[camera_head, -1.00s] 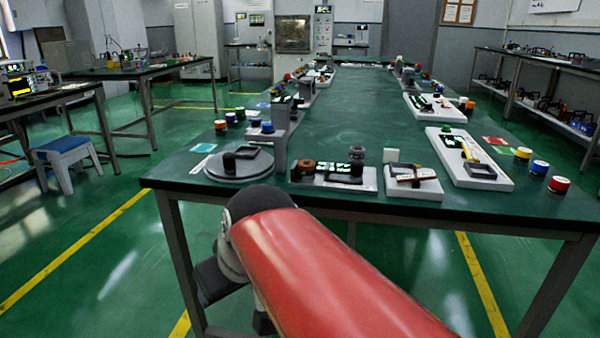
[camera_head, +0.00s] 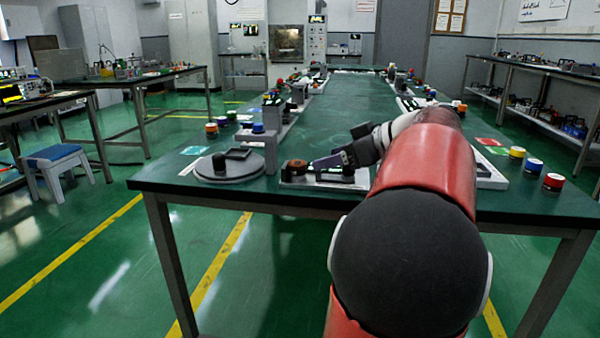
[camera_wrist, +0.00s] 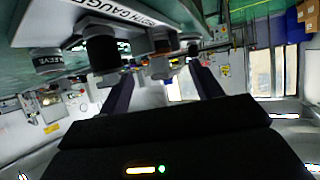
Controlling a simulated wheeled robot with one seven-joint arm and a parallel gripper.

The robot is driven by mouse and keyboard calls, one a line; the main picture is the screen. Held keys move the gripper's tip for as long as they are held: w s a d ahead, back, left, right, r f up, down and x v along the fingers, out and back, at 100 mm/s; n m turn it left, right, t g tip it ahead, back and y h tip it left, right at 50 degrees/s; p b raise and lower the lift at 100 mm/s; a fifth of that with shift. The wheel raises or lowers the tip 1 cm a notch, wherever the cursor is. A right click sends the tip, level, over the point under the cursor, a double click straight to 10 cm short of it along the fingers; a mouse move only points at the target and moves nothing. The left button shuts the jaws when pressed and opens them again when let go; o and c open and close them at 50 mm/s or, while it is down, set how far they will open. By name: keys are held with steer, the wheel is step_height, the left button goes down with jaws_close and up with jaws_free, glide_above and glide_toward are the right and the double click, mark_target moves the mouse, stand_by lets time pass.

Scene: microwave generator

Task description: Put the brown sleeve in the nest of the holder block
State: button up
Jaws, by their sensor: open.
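A round brown piece, probably the brown sleeve (camera_head: 295,166), sits at the left end of a low white-edged tray on the green table. A brown part, which looks like the same piece, shows ahead between the fingers in the wrist view (camera_wrist: 160,42). My gripper (camera_head: 318,163) is low over this tray, just right of the brown piece. Its two dark fingers are spread in the wrist view (camera_wrist: 160,72), with nothing held between them. I cannot clearly tell which part is the holder block or see its nest; my arm hides the tray's right side.
A round grey turntable (camera_head: 228,168) stands left, beside a grey upright post (camera_head: 271,152). In the wrist view a black cylinder (camera_wrist: 102,48) is near the left finger, beside a lettered pale plate (camera_wrist: 75,22). Coloured caps (camera_head: 534,166) stand right. The table's middle is clear.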

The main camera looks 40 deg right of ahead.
mark_target(297, 162)
steer(key=x, duration=0.2)
steer(key=p+x, duration=0.1)
steer(key=x, duration=0.4)
steer(key=shift+w+r, duration=0.15)
steer(key=shift+w, duration=0.3)
steer(key=c, duration=1.2)
steer(key=shift+r, duration=0.1)
